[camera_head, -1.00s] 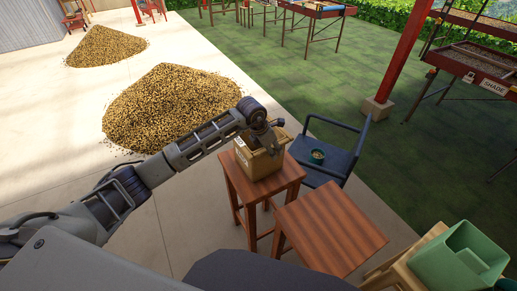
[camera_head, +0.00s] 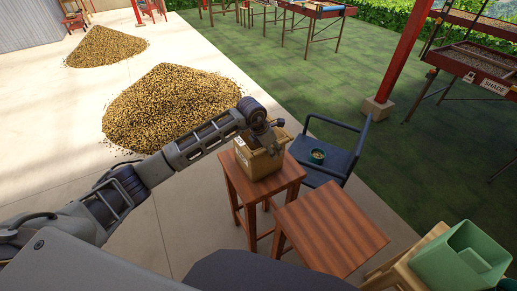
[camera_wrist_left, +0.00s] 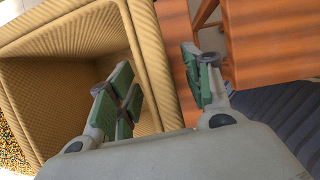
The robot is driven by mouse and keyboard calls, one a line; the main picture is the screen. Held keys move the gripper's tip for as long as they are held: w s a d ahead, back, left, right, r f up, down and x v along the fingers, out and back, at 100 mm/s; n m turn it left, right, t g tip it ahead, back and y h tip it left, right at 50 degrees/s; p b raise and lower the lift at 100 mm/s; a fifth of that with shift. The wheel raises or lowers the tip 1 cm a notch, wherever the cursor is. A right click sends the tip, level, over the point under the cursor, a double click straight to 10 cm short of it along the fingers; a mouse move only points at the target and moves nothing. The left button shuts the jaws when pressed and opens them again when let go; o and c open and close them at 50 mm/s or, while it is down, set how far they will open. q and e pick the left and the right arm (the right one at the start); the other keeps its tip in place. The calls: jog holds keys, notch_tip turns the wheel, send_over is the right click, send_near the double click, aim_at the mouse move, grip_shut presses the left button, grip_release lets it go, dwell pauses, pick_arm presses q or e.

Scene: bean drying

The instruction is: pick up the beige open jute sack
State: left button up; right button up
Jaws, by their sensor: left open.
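The beige open jute sack (camera_head: 262,162) stands upright on a small wooden table (camera_head: 231,173), its mouth facing up. My left gripper (camera_head: 268,141) reaches down at the sack's rim, and the arm hides part of the mouth. In the left wrist view, the woven sack (camera_wrist_left: 150,62) fills the left side. The left gripper (camera_wrist_left: 162,85) is open there, with one green-padded finger inside the mouth and the other outside the wall. The sack wall runs between the fingers, with a gap visible on the outer side. My right gripper is not in view.
A second wooden table (camera_head: 330,228) stands nearer and to the right, its top bare. A green bin (camera_head: 450,262) sits at lower right. Bean piles (camera_head: 170,105) lie on the concrete.

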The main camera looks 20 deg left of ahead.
pick_arm(q)
jog(key=shift+c, duration=0.4)
grip_shut()
jog(key=shift+r, duration=0.1)
dwell(0.4)
jog(key=shift+r+p, duration=0.25)
jog(key=shift+p, duration=0.2)
notch_tip(320, 180, up, 8)
jog(key=shift+f+b, duration=0.1)
jog(key=shift+b, duration=0.8)
jog(key=shift+r, duration=1)
